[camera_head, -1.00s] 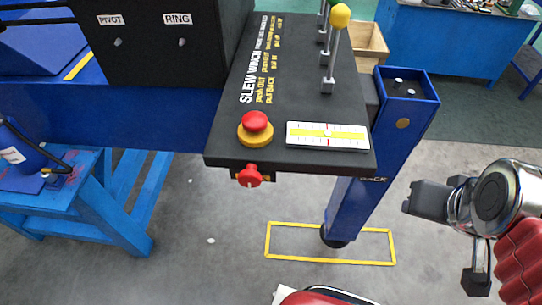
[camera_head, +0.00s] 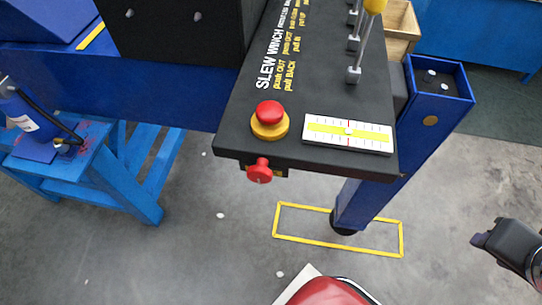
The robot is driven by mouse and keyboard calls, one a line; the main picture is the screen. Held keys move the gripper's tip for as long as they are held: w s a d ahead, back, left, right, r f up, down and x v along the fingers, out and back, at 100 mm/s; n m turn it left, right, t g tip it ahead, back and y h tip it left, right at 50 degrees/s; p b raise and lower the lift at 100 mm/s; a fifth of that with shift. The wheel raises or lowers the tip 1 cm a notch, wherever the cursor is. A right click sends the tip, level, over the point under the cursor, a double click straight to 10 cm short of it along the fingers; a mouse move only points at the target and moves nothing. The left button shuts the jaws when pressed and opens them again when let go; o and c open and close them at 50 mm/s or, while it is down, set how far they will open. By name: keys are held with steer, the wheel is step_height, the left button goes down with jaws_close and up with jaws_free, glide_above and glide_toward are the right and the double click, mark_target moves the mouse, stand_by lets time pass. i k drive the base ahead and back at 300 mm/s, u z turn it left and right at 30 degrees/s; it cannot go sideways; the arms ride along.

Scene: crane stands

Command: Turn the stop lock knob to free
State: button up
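The red stop lock knob (camera_head: 259,171) sits on the front edge of the black control panel (camera_head: 300,165), below the red mushroom button (camera_head: 269,113) on its yellow base. Its pointer or lettering is too small to read.
A white and yellow level gauge (camera_head: 348,133) and upright levers (camera_head: 354,73) stand on the panel. A blue leg (camera_head: 375,200) stands in a yellow floor outline (camera_head: 300,239). A blue trestle (camera_head: 125,180) is at left. Open floor lies between my gripper and the panel.

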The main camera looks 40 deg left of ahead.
mark_target(259, 173)
steer(key=z, duration=0.05)
steer(key=k, duration=1.6)
steer(key=u, duration=1.65)
steer(key=i, duration=0.95)
